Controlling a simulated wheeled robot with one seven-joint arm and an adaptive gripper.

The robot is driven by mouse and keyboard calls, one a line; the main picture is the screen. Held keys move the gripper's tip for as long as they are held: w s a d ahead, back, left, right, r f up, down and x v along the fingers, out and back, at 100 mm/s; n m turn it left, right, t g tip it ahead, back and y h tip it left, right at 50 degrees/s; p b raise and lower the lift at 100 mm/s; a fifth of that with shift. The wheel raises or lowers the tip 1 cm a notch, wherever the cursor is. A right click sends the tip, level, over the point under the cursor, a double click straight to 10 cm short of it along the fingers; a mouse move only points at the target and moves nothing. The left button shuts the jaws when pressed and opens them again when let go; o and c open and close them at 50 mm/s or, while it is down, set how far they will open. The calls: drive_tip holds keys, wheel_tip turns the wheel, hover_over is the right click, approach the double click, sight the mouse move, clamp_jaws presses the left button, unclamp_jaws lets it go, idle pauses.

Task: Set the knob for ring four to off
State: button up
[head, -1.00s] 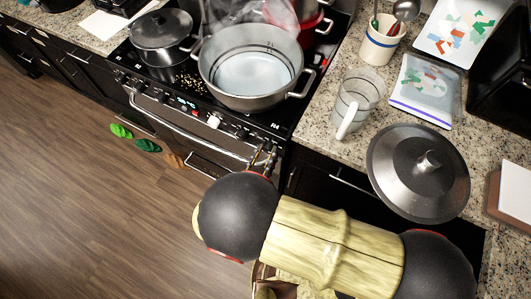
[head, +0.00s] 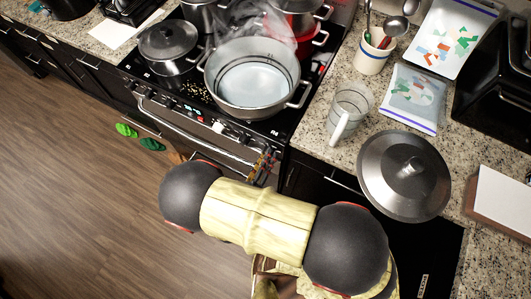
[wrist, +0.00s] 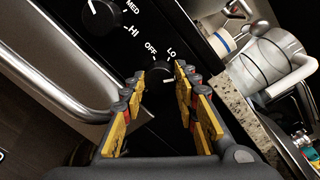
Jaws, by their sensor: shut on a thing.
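The stove's front panel (head: 205,112) carries the knobs, below a large steel pot. In the wrist view a dark round knob (wrist: 160,74) sits between my fingertips, with the printed words OFF and LO just beyond it. A pale mark shows on the knob's near side; its exact setting is hard to read. My gripper (wrist: 160,80) is shut on this knob, with yellow finger pads on both sides. In the head view my gripper (head: 264,166) is at the right end of the stove front, close to the R4 label, and the knob is hidden there.
Another knob (wrist: 101,14) with MED and HI labels lies up and left. The oven handle (wrist: 75,70) runs beside my gripper. A wide steaming pot (head: 252,78) stands above the panel. A glass jug (head: 350,112) and a lid (head: 404,176) are on the right counter.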

drive_tip(key=n+p, duration=0.4)
drive_tip(key=n, duration=0.4)
drive_tip(key=n+h+p, duration=0.1)
drive_tip(key=n+p, duration=0.3)
drive_tip(key=n, duration=0.5)
drive_tip(key=shift+a+f+n+g+h, duration=0.2)
drive_tip(key=shift+n+g+h, duration=0.1)
drive_tip(key=shift+g, duration=0.1)
drive_tip(key=shift+n, duration=0.3)
drive_tip(key=o, duration=1.1)
drive_tip(key=shift+r, duration=0.1)
wheel_tip(320, 180, up, 10)
drive_tip(key=shift+f, duration=0.1)
idle(0.5)
